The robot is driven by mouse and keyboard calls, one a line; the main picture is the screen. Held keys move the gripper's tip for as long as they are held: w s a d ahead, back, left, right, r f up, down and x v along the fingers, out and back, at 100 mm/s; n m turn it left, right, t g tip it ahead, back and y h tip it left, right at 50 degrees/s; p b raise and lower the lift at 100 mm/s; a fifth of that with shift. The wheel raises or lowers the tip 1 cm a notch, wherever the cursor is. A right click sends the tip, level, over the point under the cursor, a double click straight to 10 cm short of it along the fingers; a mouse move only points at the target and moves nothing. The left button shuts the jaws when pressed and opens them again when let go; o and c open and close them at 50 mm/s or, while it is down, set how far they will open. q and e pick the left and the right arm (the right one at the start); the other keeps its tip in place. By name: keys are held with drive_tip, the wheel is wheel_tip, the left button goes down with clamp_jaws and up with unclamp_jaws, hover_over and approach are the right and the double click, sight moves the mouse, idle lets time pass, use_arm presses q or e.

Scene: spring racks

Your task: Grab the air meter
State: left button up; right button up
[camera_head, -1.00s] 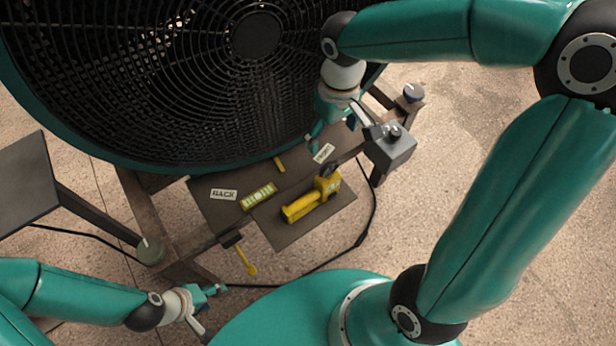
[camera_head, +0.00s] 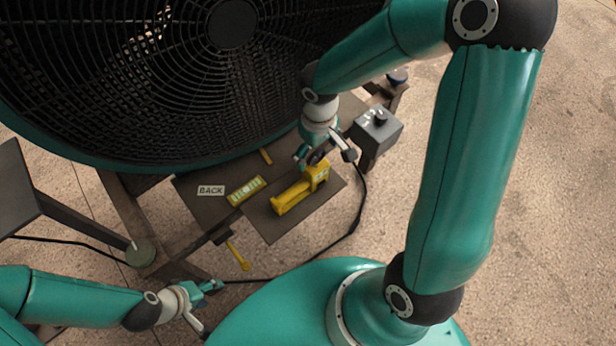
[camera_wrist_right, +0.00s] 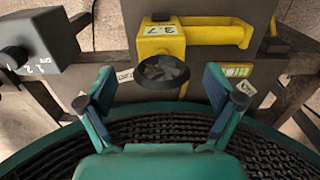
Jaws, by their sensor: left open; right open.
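The air meter is likely the yellow tool (camera_head: 295,193) with a dark round fan head, lying on the dark board (camera_head: 270,232). In the right wrist view its yellow body (camera_wrist_right: 163,42) is marked 37, and the fan head (camera_wrist_right: 162,71) shows between my fingers. My right gripper (camera_head: 325,156) is open over the fan-head end; whether it touches is unclear. Its two fingers also show in the right wrist view (camera_wrist_right: 152,95), with nothing clamped. My left gripper (camera_head: 208,312) is open and empty at lower left, away from the tool.
A yellow level (camera_head: 246,190) and a BACK label (camera_head: 211,190) lie left of the tool. A grey box with a knob (camera_head: 376,130) stands at right. The big fan grille (camera_head: 200,90) rises behind. A yellow-handled tool (camera_head: 238,256) hangs at the board's front.

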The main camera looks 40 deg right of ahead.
sight(316, 165)
wheel_tip(316, 165, down, 4)
drive_tip(key=shift+a+r, duration=0.1)
drive_tip(key=shift+r, duration=0.05)
drive_tip(key=shift+s, duration=0.1)
clamp_jaws()
idle(0.4)
